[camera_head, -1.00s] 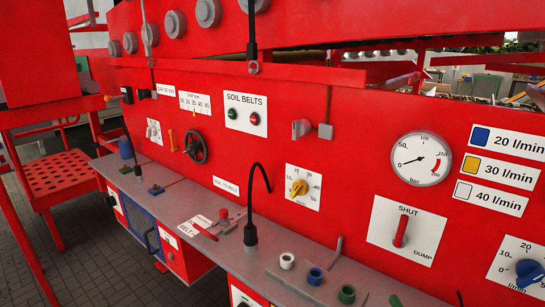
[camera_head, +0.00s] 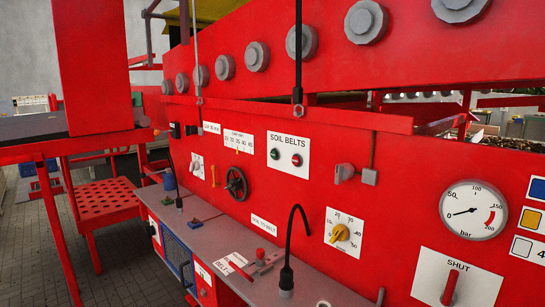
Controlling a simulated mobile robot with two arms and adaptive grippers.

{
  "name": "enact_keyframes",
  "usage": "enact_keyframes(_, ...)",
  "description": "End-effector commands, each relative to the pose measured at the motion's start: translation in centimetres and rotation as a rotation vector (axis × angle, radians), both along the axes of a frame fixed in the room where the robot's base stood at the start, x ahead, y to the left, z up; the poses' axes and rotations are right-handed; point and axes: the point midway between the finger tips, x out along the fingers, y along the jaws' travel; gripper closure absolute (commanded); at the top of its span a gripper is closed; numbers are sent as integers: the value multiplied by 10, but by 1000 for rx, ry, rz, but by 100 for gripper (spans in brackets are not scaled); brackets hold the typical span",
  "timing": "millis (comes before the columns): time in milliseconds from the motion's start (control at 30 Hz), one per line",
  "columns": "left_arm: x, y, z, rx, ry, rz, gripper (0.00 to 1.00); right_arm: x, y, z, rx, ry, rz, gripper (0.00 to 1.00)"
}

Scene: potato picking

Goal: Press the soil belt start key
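The soil belts panel (camera_head: 288,166) is a white plate with the words SOIL BELTS above it, fixed to the red machine wall. It bears a green button (camera_head: 274,153) on the left and a red button (camera_head: 296,160) on the right. Nothing covers either button. Neither of my grippers shows in the head view.
A grey shelf (camera_head: 230,240) runs along the wall below the panel. A black hooked rod (camera_head: 290,245) stands up from it. A black handwheel (camera_head: 236,183), a yellow dial (camera_head: 340,233), a pressure gauge (camera_head: 474,210) and a red SHUT lever (camera_head: 450,287) surround the panel. Paved floor (camera_head: 120,265) lies at the lower left.

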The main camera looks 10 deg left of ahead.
Motion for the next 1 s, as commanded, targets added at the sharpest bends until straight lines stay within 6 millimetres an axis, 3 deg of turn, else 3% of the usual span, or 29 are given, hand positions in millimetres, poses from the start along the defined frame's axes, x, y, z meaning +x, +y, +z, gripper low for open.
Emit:
enact_keyframes(233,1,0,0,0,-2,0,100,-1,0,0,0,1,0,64)
enact_keyframes(1000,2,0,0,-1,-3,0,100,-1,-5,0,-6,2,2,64)
